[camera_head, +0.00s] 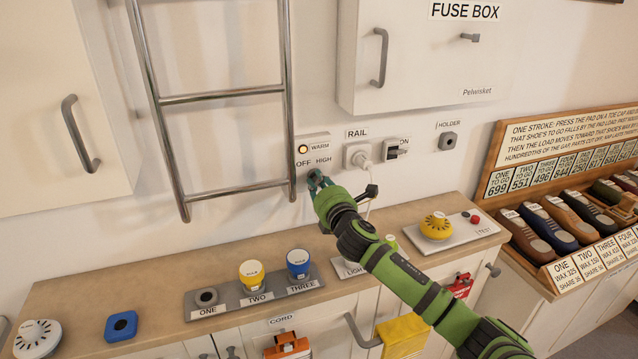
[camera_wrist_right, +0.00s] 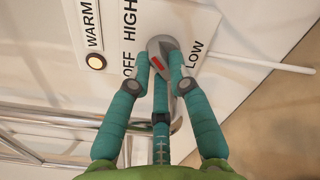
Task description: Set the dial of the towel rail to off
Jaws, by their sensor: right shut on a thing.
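The towel rail (camera_head: 221,93) is a metal ladder on the wall. To the right of its lower end is a white control plate with a WARM lamp (camera_head: 303,149) glowing amber, also seen in the right wrist view (camera_wrist_right: 96,61). The plate reads OFF, HIGH and LOW around a grey dial (camera_wrist_right: 161,45) with a red mark. The mark lies on the side of the dial toward my fingers; I cannot tell which word it indicates. My right gripper (camera_head: 317,180) is shut on the dial, with its teal fingers (camera_wrist_right: 160,75) around it. My left gripper is not in view.
Right of the plate are a plugged RAIL socket (camera_head: 358,155), an ON switch (camera_head: 395,149) and a HOLDER (camera_head: 447,141). The fuse box (camera_head: 425,55) hangs above. The wooden counter (camera_head: 230,262) below carries knobs and buttons. A shoe rack (camera_head: 560,200) stands right.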

